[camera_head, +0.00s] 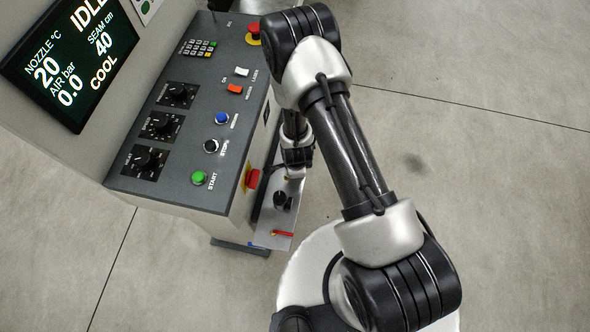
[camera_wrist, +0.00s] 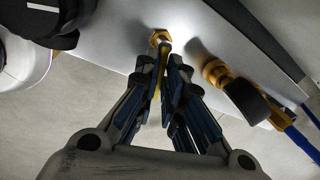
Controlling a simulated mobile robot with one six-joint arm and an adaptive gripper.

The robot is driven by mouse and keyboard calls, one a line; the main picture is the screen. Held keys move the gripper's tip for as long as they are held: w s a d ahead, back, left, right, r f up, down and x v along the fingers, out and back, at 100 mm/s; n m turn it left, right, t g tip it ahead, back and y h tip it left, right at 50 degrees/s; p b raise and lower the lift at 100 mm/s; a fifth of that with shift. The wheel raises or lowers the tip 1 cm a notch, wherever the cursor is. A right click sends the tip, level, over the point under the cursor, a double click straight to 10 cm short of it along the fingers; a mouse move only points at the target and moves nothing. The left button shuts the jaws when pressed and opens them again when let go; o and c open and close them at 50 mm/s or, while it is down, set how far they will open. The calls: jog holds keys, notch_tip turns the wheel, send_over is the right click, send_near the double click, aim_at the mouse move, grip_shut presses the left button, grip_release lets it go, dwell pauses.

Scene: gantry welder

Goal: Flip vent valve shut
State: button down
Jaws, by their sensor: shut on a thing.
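The vent valve (camera_wrist: 160,38) shows in the wrist view as a brass fitting on the pale side plate, with a narrow yellow lever running from it toward my gripper. My gripper (camera_wrist: 167,72) has its two dark fingers closed around this lever, just below the brass fitting. The fingers hide part of the lever, so its exact angle is hard to read. In the head view my wrist hangs down beside the console above the low side plate (camera_head: 268,239), and the valve cannot be made out there.
A second brass fitting (camera_wrist: 217,72) with a black end sits right of my gripper, near a blue hose (camera_wrist: 297,143). A black knob (camera_wrist: 40,20) is at upper left. The console (camera_head: 185,185) with buttons and dials stands left; open floor (camera_head: 480,160) lies right.

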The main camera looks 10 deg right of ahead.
jog(key=shift+s+m, duration=0.1)
jog(key=shift+m, duration=0.2)
jog(key=c, duration=1.7)
grip_release()
jog(key=r, duration=0.4)
jog(key=s+r, duration=0.1)
jog(key=r, duration=0.3)
jog(key=s+r, duration=0.1)
jog(key=r, duration=0.2)
jog(key=shift+s+a+r, duration=0.15)
jog(key=shift+a+r, duration=0.05)
jog(key=shift+r, duration=0.2)
